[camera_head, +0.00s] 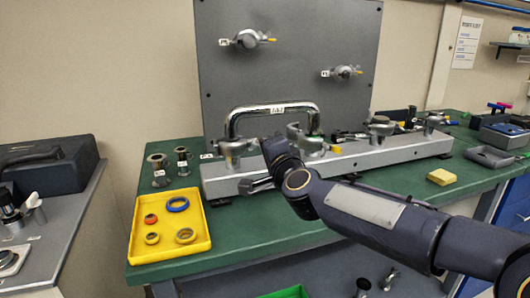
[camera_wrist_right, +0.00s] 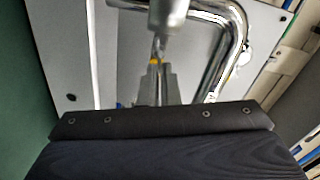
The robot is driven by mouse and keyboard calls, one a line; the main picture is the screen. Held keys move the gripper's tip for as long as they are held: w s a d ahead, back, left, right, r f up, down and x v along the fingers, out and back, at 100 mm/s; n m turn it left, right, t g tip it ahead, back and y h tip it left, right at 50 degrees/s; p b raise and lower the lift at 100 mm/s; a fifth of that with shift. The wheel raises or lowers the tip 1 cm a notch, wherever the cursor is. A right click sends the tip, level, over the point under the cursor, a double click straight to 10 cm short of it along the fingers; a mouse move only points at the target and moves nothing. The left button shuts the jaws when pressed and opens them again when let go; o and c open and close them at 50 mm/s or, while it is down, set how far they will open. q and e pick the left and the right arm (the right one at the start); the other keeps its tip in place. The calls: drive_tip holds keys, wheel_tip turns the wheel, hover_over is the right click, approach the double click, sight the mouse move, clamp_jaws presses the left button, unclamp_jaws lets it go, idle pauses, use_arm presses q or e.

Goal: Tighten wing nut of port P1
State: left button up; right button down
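The leftmost port clamp (camera_head: 235,148) stands on the grey rail (camera_head: 350,160), beside a small label (camera_head: 206,156) that I cannot read for certain. My right arm reaches in from the right, its wrist in front of the rail beside this clamp; its fingers are largely hidden in the head view. In the right wrist view my right gripper (camera_wrist_right: 166,80) has its fingers close together at a metal fitting (camera_wrist_right: 168,18). A small yellow-tipped part (camera_wrist_right: 153,62), possibly the wing nut, is at the fingertips; whether it is gripped is unclear. My left gripper is out of view.
A bent chrome pipe (camera_head: 272,108) rises over the rail. More clamps (camera_head: 380,125) stand to the right. A yellow tray (camera_head: 140,235) with several rings lies front left on the green table (camera_head: 120,200). A grey panel (camera_head: 290,75) with two ports stands behind. A yellow block (camera_head: 441,177) lies right.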

drive_tip(key=shift+a+f+m+b, duration=0.1)
drive_tip(key=shift+f+m+b, duration=0.4)
drive_tip(key=shift+m, duration=1.15)
drive_tip(key=shift+f+m+b, duration=0.1)
drive_tip(key=shift+m+b, duration=0.85)
drive_tip(key=shift+m, duration=0.75)
drive_tip(key=shift+a+f+m+b, duration=0.1)
drive_tip(key=shift+f+m+b, duration=0.4)
drive_tip(key=shift+m, duration=1.15)
drive_tip(key=shift+r, duration=0.2)
drive_tip(key=c, duration=1.9)
unclamp_jaws()
drive_tip(key=shift+d, duration=0.1)
drive_tip(key=shift+s+r, duration=0.1)
drive_tip(key=v, duration=0.7)
drive_tip(key=shift+s+d+b, duration=0.1)
drive_tip(key=shift+s+b, duration=0.2)
drive_tip(key=shift+s, duration=0.05)
